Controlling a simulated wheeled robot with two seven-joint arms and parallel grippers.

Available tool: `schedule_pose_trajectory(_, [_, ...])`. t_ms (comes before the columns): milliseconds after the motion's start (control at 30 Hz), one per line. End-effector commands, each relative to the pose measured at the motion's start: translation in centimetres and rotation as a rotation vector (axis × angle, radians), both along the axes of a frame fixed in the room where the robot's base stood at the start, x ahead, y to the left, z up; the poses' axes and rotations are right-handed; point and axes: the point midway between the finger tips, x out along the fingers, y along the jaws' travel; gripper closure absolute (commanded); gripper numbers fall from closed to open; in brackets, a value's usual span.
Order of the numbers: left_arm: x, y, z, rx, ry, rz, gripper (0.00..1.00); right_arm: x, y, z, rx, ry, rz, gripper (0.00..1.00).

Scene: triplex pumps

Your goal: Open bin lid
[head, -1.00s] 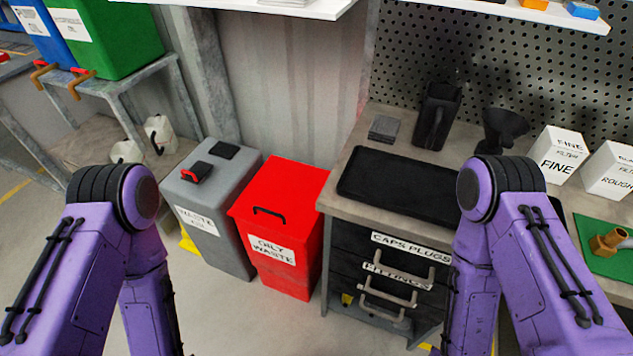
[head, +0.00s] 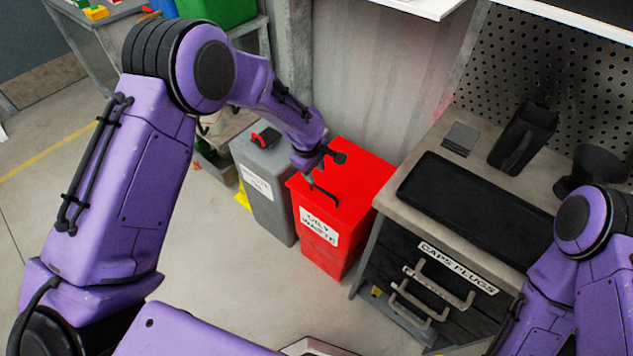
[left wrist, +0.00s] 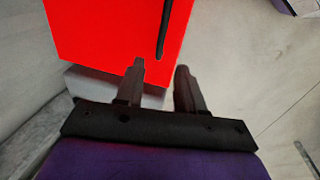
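The red bin (head: 320,245) labelled "OILY WASTE" stands on the floor with its red lid (head: 360,185) lying flat and closed. A black bar handle (head: 325,195) is on the lid near its front. My left gripper (head: 325,171) is over the lid, just behind the handle in the picture. In the left wrist view, the two fingers of my left gripper (left wrist: 160,68) are apart with nothing between them. The handle (left wrist: 165,28) lies beyond the fingertips there, closer in line with the right finger. My right gripper is out of view; only its arm shows.
A grey waste bin (head: 265,185) stands close on the left of the red bin. A workbench with drawers (head: 440,285) stands close on the right, carrying a black tray (head: 460,210). A wall is behind. The floor in front is open.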

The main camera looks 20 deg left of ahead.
Motion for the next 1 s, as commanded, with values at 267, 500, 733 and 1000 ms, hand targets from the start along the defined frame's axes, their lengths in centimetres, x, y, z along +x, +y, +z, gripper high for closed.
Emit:
schedule_pose_trajectory(267, [1.0,-0.3,-6.0,-0.001,0.002,0.002,0.62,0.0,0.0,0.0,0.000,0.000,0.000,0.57])
schedule_pose_trajectory(500, [1.3,-0.4,-7.6,0.000,0.001,0.001,0.62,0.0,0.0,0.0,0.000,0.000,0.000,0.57])
schedule_pose_trajectory(733, [1.3,-0.4,-7.6,0.000,0.000,0.001,0.78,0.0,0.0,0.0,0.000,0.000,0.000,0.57])
schedule_pose_trajectory(1000, [1.3,-0.4,-7.5,0.000,0.000,0.001,1.00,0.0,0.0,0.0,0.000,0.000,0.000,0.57])
